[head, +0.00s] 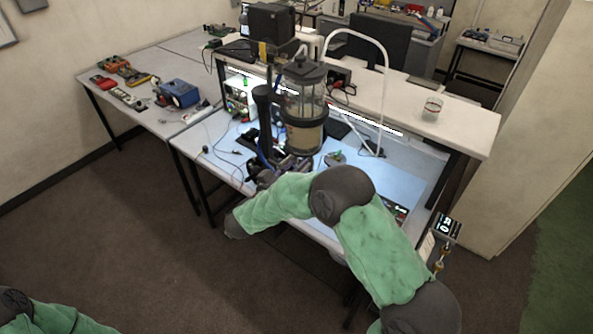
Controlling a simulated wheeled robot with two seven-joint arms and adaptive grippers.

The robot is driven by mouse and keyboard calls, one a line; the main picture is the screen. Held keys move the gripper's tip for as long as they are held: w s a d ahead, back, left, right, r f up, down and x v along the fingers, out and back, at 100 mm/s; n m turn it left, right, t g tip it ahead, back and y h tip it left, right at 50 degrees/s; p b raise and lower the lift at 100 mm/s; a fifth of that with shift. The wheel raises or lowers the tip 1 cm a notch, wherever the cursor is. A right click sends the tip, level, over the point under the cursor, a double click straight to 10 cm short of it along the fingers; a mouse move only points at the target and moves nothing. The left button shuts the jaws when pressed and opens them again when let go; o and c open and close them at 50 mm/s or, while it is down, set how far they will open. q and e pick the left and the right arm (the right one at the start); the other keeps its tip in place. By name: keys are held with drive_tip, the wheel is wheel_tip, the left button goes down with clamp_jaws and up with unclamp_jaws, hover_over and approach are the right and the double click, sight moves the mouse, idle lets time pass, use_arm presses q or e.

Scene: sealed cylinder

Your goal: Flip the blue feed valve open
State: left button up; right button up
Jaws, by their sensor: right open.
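A clear cylinder (304,95) with a dark lid and dark lower ring stands upright over the lit bench, beside a black column. Its lower part looks tan. A small blue curved piece (263,156) shows low at the left of the cylinder; I cannot tell whether it is the feed valve or how it is set. My right arm reaches in from the lower right. My right gripper (284,169) is open below the cylinder, close to the blue piece, partly hidden by my forearm; contact cannot be told. My left gripper is out of view.
The lit bench (221,158) carries wires and small devices. A shelf (458,122) runs above its back, with a glass jar (432,108) and a white curved tube (384,85). A side table (145,112) at the left holds tools and a blue device (180,93). The left floor is clear.

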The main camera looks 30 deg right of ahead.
drive_tip(key=v, duration=1.2)
drive_tip(key=shift+f, duration=0.1)
drive_tip(key=w+a+f+n+t+y+b, duration=0.1)
drive_tip(key=w+f+n+y+b, duration=0.2)
drive_tip(key=f, duration=0.7)
drive_tip(key=w+f+n+t+y+b, duration=0.1)
drive_tip(key=f+t+y+b, duration=0.15)
drive_tip(key=f+b, duration=0.55)
drive_tip(key=w+a+f+n+t+y+b, duration=0.1)
drive_tip(key=w+f+n+y+b, duration=0.2)
drive_tip(key=f, duration=0.9)
drive_tip(key=s+a+f+n+g+y+b, duration=0.1)
drive_tip(key=s+a+f+g+y+b, duration=0.2)
drive_tip(key=f, duration=0.7)
drive_tip(key=s+a+f+n+y+b, duration=0.1)
drive_tip(key=s+f+y+b, duration=0.3)
drive_tip(key=f, duration=0.6)
drive_tip(key=s+a+f+n+g+y+b, duration=0.1)
drive_tip(key=s+a+f+g+y+b, duration=0.1)
drive_tip(key=s+f, duration=0.6)
drive_tip(key=s+a+f+n+g+y+b, duration=0.1)
drive_tip(key=s+a+f+g+y+b, duration=0.2)
drive_tip(key=s, duration=0.9)
wheel_tip(320, 180, down, 6)
drive_tip(key=a+g+b, duration=0.1)
drive_tip(key=g+b, duration=0.2)
drive_tip(key=b, duration=0.2)
drive_tip(key=shift+s, duration=0.4)
